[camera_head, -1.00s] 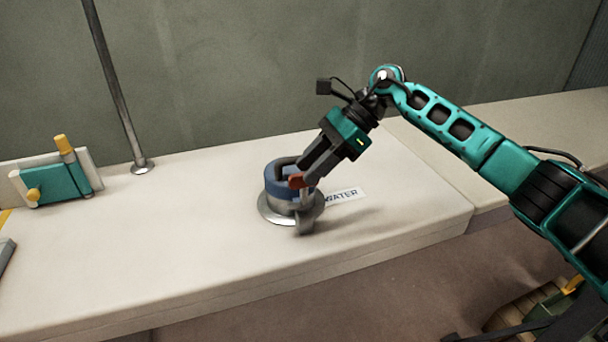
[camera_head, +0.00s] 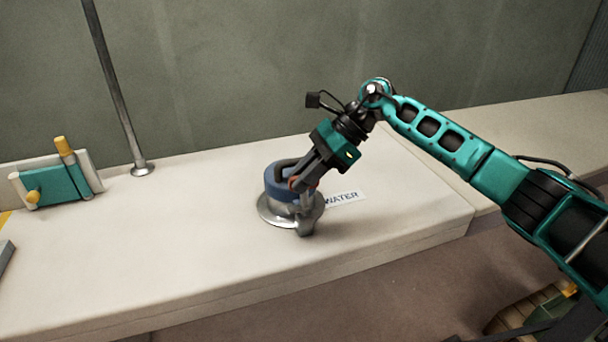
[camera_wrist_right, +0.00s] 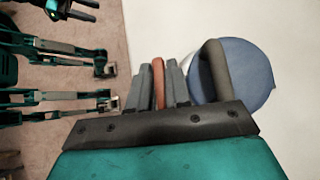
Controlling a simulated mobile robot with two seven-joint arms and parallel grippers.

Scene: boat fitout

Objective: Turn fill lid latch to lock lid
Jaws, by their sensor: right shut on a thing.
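The fill lid (camera_head: 275,186) is a round blue cap on a silver metal collar (camera_head: 270,214), set in the pale bench top, with a dark raised handle bar across it. The red latch (camera_wrist_right: 159,83) sits at the lid's right side in the head view, mostly hidden by my fingers. My right gripper (camera_head: 302,186) reaches down from the upper right and is shut on the red latch, one finger on each side. In the right wrist view the blue lid (camera_wrist_right: 247,75) lies just right of the fingers. What may be my left gripper shows partly at that view's top left edge; its jaws are unclear.
A white label reading WATER (camera_head: 345,198) lies right of the lid. A metal pole (camera_head: 115,85) stands at the back left. A teal block with yellow parts (camera_head: 55,185) stands at the far left. The bench top around the lid is mostly clear.

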